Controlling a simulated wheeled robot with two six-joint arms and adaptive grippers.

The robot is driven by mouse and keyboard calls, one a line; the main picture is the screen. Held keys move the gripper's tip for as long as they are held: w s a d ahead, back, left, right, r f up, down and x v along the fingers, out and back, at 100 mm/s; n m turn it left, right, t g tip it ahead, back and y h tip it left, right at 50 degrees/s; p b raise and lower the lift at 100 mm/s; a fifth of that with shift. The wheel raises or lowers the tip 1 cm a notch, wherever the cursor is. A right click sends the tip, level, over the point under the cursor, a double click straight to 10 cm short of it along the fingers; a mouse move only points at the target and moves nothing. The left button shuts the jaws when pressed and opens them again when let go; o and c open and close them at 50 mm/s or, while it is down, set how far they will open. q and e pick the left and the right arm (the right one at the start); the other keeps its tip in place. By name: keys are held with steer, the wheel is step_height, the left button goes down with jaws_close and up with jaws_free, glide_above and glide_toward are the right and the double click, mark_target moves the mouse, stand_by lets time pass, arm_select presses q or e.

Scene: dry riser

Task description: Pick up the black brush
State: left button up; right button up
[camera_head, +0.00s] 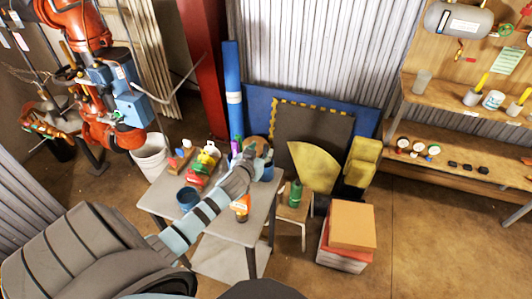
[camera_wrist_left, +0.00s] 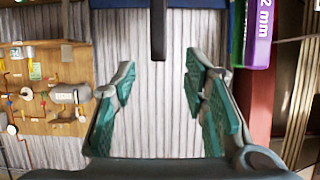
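My left gripper (camera_head: 254,152) reaches over the grey table (camera_head: 158,202) from the lower left in the head view. In the left wrist view its two teal-padded fingers (camera_wrist_left: 160,68) are spread wide with nothing between the pads. A dark upright bar (camera_wrist_left: 158,30), possibly the black brush's handle, comes in from the top edge, just beyond the fingertips and roughly centred between them. The rest of it is out of frame. In the head view I cannot pick out the brush; my gripper covers that spot beside a blue cup (camera_head: 268,173). My right gripper is not in view.
A purple and green item (camera_wrist_left: 258,35) marked "2 mm" stands close beside the right finger in the wrist view. A dark blue cup (camera_head: 188,198), an orange bottle (camera_head: 241,207) and several colourful items crowd the table. A stool (camera_head: 293,212) with a green bottle stands right.

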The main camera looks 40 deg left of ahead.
mark_target(265, 147)
arm_select(q)
steer(key=x, duration=0.6)
steer(key=shift+w+d+f, duration=0.1)
steer(key=shift+f, duration=0.1)
steer(key=shift+s+r, duration=0.15)
steer(key=shift+s, duration=0.05)
steer(key=shift+c, duration=1.2)
jaws_close()
